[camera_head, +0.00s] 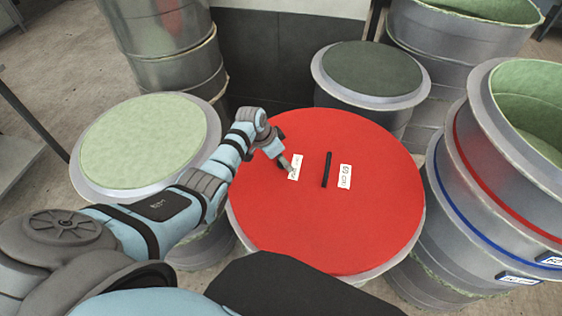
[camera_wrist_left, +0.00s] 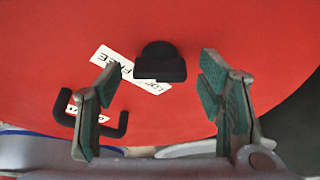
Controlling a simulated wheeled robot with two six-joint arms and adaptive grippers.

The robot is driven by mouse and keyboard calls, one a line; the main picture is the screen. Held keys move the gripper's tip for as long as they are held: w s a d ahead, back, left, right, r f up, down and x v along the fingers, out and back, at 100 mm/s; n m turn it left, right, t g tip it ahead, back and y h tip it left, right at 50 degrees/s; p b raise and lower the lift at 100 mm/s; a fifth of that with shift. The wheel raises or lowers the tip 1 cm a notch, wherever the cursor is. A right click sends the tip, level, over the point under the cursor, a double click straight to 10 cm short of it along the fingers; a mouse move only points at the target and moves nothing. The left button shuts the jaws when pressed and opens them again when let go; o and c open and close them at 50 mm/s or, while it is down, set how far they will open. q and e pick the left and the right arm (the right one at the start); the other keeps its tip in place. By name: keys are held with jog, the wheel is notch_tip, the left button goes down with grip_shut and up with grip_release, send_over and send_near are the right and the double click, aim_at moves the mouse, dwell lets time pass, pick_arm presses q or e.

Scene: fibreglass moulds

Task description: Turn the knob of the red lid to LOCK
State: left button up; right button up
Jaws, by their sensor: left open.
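The red lid (camera_head: 375,215) lies flat on a drum in the middle of the head view and fills most of the left wrist view (camera_wrist_left: 250,30). A dark knob (camera_wrist_left: 160,62) stands on it, over a white label (camera_wrist_left: 108,57). My left gripper (camera_head: 287,164) is over the lid by this label (camera_head: 294,174). In the left wrist view its fingers are open, one on each side of the knob, with gaps showing. The head view does not show the knob clearly. My right gripper is out of view.
A black bar handle (camera_head: 327,170) stands on the lid beside another label (camera_head: 344,176). A drum with a pale green top (camera_head: 140,150) is at the left and a dark-topped one (camera_head: 370,75) behind. Open green-lined moulds (camera_head: 480,125) crowd the right.

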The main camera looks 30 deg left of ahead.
pick_arm(q)
jog(key=c, duration=1.2)
jog(key=shift+o, duration=0.3)
